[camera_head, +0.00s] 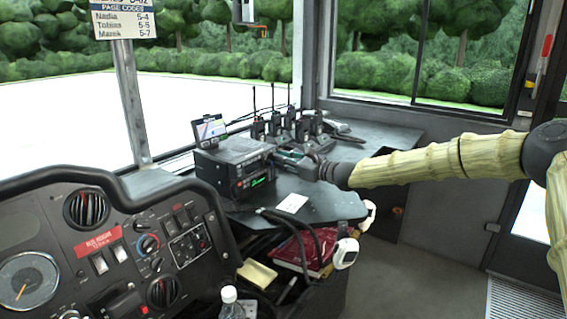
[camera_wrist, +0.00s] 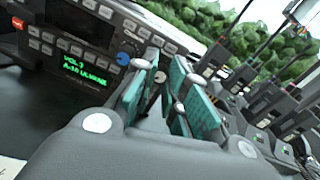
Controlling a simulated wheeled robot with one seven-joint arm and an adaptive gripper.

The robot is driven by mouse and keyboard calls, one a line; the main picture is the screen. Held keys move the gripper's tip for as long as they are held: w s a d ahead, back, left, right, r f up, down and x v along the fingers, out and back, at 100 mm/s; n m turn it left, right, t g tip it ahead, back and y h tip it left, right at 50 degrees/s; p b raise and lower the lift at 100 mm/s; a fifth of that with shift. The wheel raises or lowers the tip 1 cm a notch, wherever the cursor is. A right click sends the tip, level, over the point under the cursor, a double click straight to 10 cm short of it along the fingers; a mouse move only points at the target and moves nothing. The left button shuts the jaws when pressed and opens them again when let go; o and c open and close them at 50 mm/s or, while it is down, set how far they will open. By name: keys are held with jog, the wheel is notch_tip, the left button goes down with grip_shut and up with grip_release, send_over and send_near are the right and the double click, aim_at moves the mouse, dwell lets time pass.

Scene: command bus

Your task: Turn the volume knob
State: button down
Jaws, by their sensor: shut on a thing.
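The black radio unit (camera_head: 232,166) sits on the dark counter, with its front facing right. In the wrist view its front panel (camera_wrist: 75,40) shows rows of grey buttons and a green display (camera_wrist: 88,70) that appears to read "VOL 7". My gripper (camera_head: 290,160) reaches the radio's front from the right. In the wrist view my gripper (camera_wrist: 164,70) has its teal-padded fingers closed around the volume knob (camera_wrist: 157,78) at the panel's right end. The fingers hide most of the knob, so its pointer cannot be read.
Several handheld radios (camera_head: 300,126) stand in chargers behind my gripper. A small screen (camera_head: 209,130) is mounted above the radio. A white card (camera_head: 292,203) lies on the counter in front.

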jog(key=c, duration=1.7)
grip_release()
jog(key=shift+d, duration=0.1)
jog(key=shift+v, duration=6)
jog(key=shift+w, duration=0.1)
